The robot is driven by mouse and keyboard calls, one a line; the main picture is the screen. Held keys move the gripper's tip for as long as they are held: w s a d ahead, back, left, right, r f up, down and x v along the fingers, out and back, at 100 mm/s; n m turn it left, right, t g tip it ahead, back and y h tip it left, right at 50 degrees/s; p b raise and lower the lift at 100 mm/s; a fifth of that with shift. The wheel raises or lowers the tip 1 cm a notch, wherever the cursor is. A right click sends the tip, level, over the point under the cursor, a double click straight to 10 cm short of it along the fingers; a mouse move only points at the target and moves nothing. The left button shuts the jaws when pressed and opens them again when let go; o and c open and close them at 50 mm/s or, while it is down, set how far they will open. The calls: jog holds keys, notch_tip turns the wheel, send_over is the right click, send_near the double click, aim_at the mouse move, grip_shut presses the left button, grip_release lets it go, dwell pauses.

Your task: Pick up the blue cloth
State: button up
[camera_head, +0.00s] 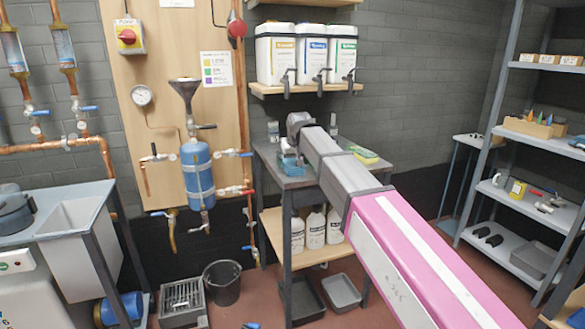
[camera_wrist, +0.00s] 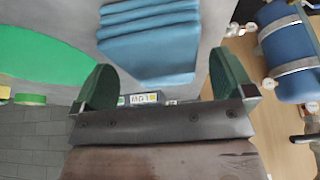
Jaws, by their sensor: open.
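The blue cloth (camera_wrist: 150,55) lies on a grey surface at the top middle of the wrist view, in several folded layers or as a stack. My gripper (camera_wrist: 162,66) is open, with its two green fingers on either side of the cloth's near end in that view. Nothing is held. Whether the fingers touch the cloth cannot be told. In the head view my gripper (camera_head: 297,128) is over the left part of the grey workbench. A small blue patch beneath it, likely the cloth (camera_head: 289,162), is partly hidden by my arm.
A yellow-green sponge (camera_head: 363,154) lies on the workbench (camera_head: 305,180) to the right. A blue tank (camera_head: 197,172) with pipes and valves hangs left of the bench. Above is a shelf (camera_head: 305,88) with three white canisters. A large green shape (camera_wrist: 50,40) shows in the wrist view.

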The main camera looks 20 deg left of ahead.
aim_at(291, 160)
jog(key=shift+x, duration=0.75)
jog(key=shift+f, duration=0.1)
jog(key=c, duration=1)
jog(key=shift+o, duration=0.2)
jog(key=shift+r, duration=0.7)
notch_tip(291, 160, up, 3)
jog(key=shift+r, duration=0.1)
jog(key=s+a+r, duration=0.4)
jog(key=s+r, duration=0.2)
jog(key=s, duration=0.5)
jog(key=shift+r, duration=0.3)
